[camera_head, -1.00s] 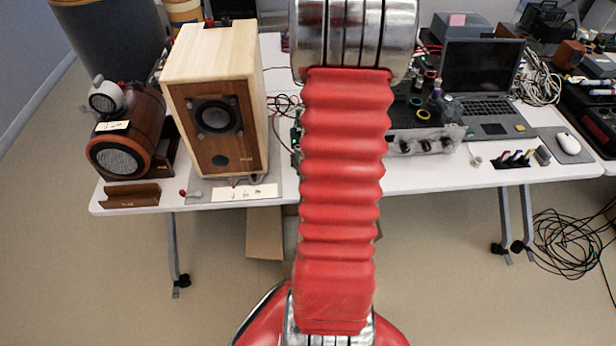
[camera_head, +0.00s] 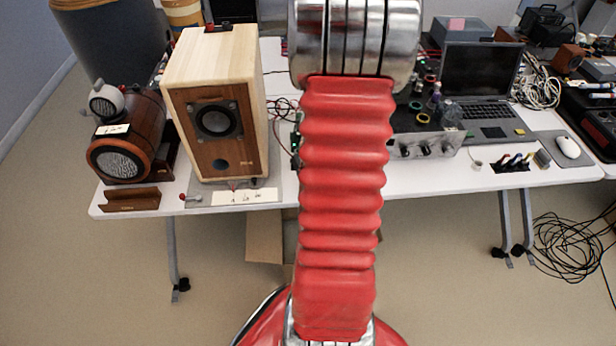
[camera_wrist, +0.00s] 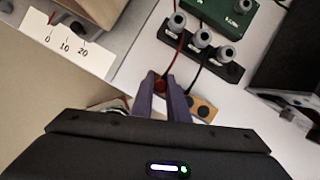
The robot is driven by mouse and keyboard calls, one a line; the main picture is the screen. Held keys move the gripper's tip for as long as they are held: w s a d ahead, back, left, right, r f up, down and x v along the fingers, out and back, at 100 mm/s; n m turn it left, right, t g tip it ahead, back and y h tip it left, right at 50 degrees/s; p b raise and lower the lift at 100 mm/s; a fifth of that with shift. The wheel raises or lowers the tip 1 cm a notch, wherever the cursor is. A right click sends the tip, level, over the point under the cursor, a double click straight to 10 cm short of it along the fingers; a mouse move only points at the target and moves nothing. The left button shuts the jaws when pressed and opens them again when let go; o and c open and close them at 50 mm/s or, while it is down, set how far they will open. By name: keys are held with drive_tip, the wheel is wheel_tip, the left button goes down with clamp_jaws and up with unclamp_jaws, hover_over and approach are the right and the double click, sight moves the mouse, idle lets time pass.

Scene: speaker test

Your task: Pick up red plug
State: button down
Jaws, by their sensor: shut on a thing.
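In the wrist view, the red plug (camera_wrist: 160,86) sits between the two dark fingers of my gripper (camera_wrist: 162,82). The gripper is shut on it. A red cable (camera_wrist: 178,55) runs up from the plug to a black terminal block (camera_wrist: 215,65) with several grey knobs. Just right of the fingers is a small wooden piece (camera_wrist: 202,109) with dark round spots, and a black cable runs down close to it. In the head view, my own arm covers the middle of the table, and the gripper and plug are hidden.
In the head view, a wooden speaker (camera_head: 213,130) stands left of my arm on the white table (camera_head: 400,178). A brown round speaker (camera_head: 125,145) stands farther left. A laptop (camera_head: 480,85) and mouse (camera_head: 567,146) lie to the right. In the wrist view, a numbered white label (camera_wrist: 68,46) is at upper left.

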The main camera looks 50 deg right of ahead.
drive_tip(key=shift+r, duration=4.4)
drive_tip(key=shift+r, duration=0.15)
wheel_tip(320, 180, up, 31)
